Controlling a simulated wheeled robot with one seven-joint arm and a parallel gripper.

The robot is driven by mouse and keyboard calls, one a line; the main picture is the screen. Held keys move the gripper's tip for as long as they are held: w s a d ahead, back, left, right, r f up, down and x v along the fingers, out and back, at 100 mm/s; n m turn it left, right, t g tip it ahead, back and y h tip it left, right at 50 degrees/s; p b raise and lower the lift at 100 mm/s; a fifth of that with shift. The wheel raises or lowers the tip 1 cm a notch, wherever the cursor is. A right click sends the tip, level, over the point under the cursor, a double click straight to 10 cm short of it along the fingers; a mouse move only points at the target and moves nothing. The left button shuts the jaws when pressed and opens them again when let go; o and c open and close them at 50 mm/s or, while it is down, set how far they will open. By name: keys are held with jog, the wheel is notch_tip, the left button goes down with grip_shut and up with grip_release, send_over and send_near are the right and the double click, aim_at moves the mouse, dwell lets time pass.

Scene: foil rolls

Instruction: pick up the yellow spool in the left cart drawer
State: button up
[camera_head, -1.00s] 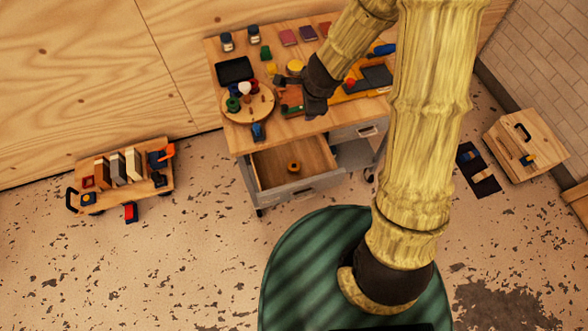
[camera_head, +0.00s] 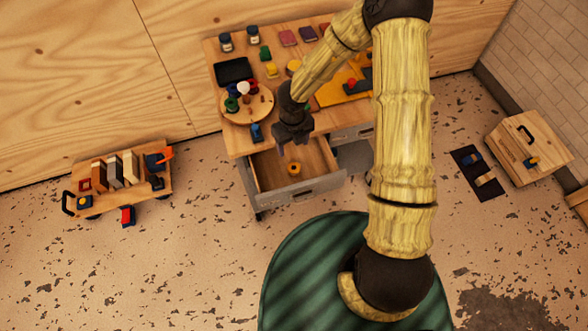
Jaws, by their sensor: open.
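The yellow spool (camera_head: 294,169) lies alone on the floor of the open left cart drawer (camera_head: 268,174), a little right of the drawer's middle. It looks orange-yellow with a dark centre. My gripper (camera_head: 293,146) is open and empty, pointing down over the back part of the drawer. In the picture its fingers end just above the spool, apart from it. I cannot tell the exact height between them. The gripper hides part of the cart's front edge.
The cart's wooden top (camera_head: 228,136) holds a round board (camera_head: 262,112) with several spools, a black tray (camera_head: 233,71), a blue item (camera_head: 256,132) and jars. A small trolley (camera_head: 120,182) stands at left, a wooden box (camera_head: 528,148) at right.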

jog(key=b, duration=0.3)
send_over(294, 167)
jog(key=s, duration=0.2)
jog(key=f, duration=1.1)
jog(key=shift+a+f, duration=0.1)
jog(key=shift+a, duration=0.1)
jog(key=shift+f, duration=0.35)
jog(key=shift+w+d+f, duration=0.1)
jog(key=shift+w+f, duration=0.1)
jog(key=shift+f, duration=0.7)
jog(key=shift+w+f, duration=0.15)
jog(key=shift+f, duration=0.7)
jog(key=shift+w+d+f, duration=0.1)
jog(key=shift+w+f, duration=0.1)
jog(key=shift+f, duration=0.7)
jog(key=c, duration=1)
jog(key=shift+r, duration=0.15)
jog(key=shift+c, duration=0.2)
notch_tip(294, 167, up, 18)
jog(key=p, duration=0.3)
jog(key=shift+p, duration=0.3)
